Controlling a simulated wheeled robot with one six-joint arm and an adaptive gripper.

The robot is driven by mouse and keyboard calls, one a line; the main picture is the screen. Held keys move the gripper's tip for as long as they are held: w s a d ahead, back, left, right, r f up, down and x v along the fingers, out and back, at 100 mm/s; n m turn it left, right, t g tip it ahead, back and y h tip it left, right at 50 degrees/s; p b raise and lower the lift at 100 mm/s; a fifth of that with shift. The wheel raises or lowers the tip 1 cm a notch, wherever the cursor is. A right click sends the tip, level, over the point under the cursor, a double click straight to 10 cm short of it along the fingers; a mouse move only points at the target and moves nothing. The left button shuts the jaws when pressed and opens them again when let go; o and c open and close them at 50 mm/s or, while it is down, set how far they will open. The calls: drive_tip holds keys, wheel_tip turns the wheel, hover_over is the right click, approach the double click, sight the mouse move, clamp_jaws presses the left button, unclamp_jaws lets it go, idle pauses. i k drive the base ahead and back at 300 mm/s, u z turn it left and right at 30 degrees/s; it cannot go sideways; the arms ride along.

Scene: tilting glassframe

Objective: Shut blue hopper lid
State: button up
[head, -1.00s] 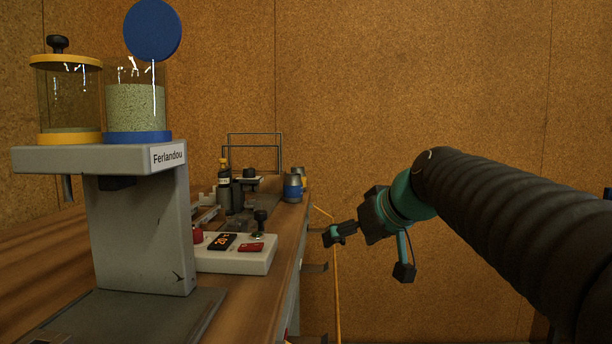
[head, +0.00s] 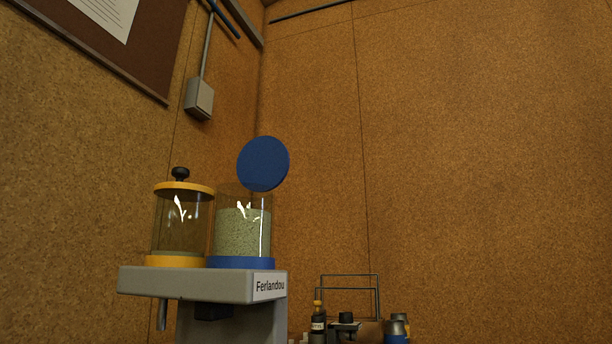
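The blue hopper lid (head: 263,163) stands tilted up, nearly upright, at the top of the blue-based hopper (head: 241,232). That hopper is clear and holds pale green granules, and its top is open. It stands on the grey machine head (head: 200,283) labelled Ferlandou. Beside it on the left is a yellow hopper (head: 182,222) with its yellow lid on and a black knob on top. My gripper is outside the present view.
A wire rack (head: 348,290), a dark bottle (head: 318,325) and a blue-grey container (head: 397,328) stand low behind the machine on the right. A grey wall box (head: 199,98) and a notice board (head: 110,35) are on the left wall. The space right of the lid is clear.

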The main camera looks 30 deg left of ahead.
sight(263, 164)
drive_tip(key=z, duration=0.05)
drive_tip(key=i, duration=2.35)
drive_tip(key=u, duration=4.55)
drive_tip(key=k, duration=0.45)
drive_tip(key=z, duration=0.05)
drive_tip(key=i, duration=0.45)
drive_tip(key=z, duration=0.05)
